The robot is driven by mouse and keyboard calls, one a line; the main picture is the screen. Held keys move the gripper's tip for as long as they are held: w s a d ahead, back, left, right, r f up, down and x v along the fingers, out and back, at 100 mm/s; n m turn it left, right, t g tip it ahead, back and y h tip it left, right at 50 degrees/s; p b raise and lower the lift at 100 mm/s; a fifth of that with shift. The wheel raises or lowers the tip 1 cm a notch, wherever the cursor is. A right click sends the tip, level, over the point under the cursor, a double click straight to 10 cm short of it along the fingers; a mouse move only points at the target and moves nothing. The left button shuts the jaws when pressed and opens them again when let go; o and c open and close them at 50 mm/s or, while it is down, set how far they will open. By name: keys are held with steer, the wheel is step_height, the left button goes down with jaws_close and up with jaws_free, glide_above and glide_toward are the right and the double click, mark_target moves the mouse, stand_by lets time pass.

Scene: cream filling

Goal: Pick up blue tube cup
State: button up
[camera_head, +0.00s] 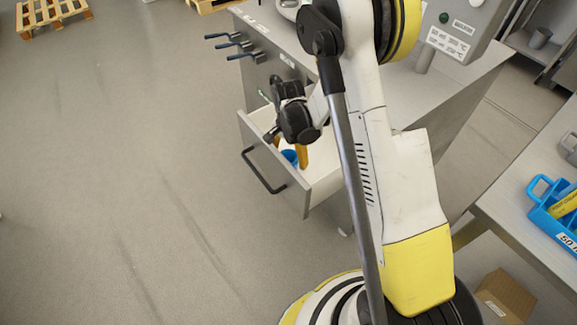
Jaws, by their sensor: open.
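A small blue cup (290,156) stands inside an open drawer (320,190), partly hidden by my gripper. My gripper (290,150) points down into the drawer, with its orange-yellow fingers open, one on the right side of the cup and one at its upper left. The fingertips are close around the cup. I cannot tell whether they touch it.
The drawer has a black handle (262,172) and pale walls, with a metal counter (415,98) above and behind it. Blue-handled levers (228,40) stick out at the counter's left. A table with a blue crate (540,205) stands at right, a cardboard box (505,295) below.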

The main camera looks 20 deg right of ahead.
steer(key=shift+r, duration=0.1)
steer(key=c, duration=1.3)
